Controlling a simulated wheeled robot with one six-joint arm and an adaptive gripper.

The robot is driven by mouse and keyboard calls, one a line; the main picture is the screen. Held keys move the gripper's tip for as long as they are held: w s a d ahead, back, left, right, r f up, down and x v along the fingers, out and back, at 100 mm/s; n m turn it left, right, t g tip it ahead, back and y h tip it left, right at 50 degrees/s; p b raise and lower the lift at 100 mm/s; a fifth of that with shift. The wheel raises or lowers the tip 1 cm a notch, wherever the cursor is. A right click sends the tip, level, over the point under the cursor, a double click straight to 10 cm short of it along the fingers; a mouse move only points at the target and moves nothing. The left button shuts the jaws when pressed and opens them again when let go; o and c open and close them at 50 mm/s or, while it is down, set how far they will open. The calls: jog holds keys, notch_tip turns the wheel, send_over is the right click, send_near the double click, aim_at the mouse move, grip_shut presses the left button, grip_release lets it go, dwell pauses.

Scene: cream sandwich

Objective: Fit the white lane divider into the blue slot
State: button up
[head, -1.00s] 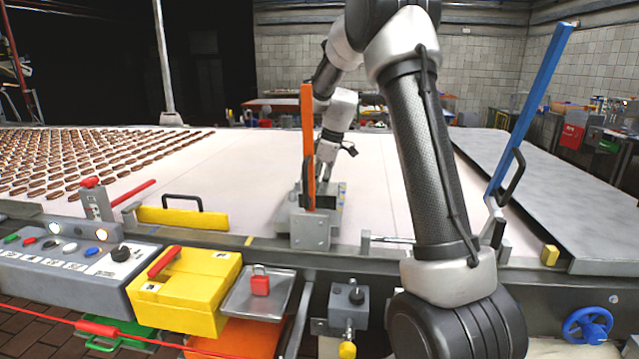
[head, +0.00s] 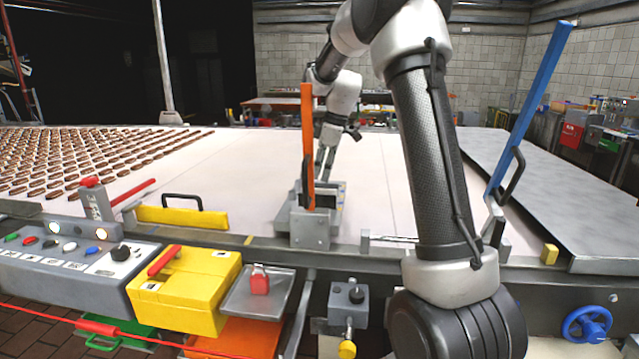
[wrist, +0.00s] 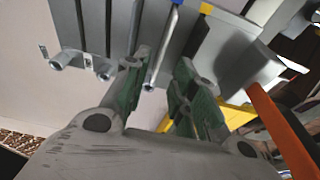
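My gripper (head: 323,172) is over the grey fixture (head: 337,215) on the pale belt, behind the upright orange bar. In the wrist view my gripper (wrist: 160,78) has its two green-padded fingers spread apart. A thin metal rod (wrist: 166,45) of the fixture shows in the gap between them, with no clear contact. A small blue mark (wrist: 178,2) is at the fixture's top edge in the wrist view, near a yellow mark (wrist: 206,8). I cannot make out the white lane divider for certain in either view.
The orange bar (head: 307,140) stands close in front of my gripper. A yellow bar (head: 183,217) lies left of the fixture, and a blue bar (head: 530,105) leans at the right. Rows of cream sandwiches (head: 75,160) cover the far left belt. The middle belt is bare.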

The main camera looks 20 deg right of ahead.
jog(key=v, duration=0.8)
jog(key=s+a+r+m+t+h, duration=0.1)
jog(key=s+a+r+m, duration=0.1)
jog(key=s, duration=0.6)
jog(key=s+a+r+m, duration=0.1)
jog(key=s+r+m, duration=0.15)
jog(key=s, duration=0.45)
jog(key=s+f+m+t, duration=0.1)
jog(key=s+f+m, duration=0.2)
jog(key=s, duration=0.7)
jog(key=s+a+f+m+t+h, duration=0.1)
jog(key=s+f+m, duration=0.2)
jog(key=s, duration=0.7)
jog(key=shift+f+m, duration=0.35)
jog(key=shift+f, duration=0.1)
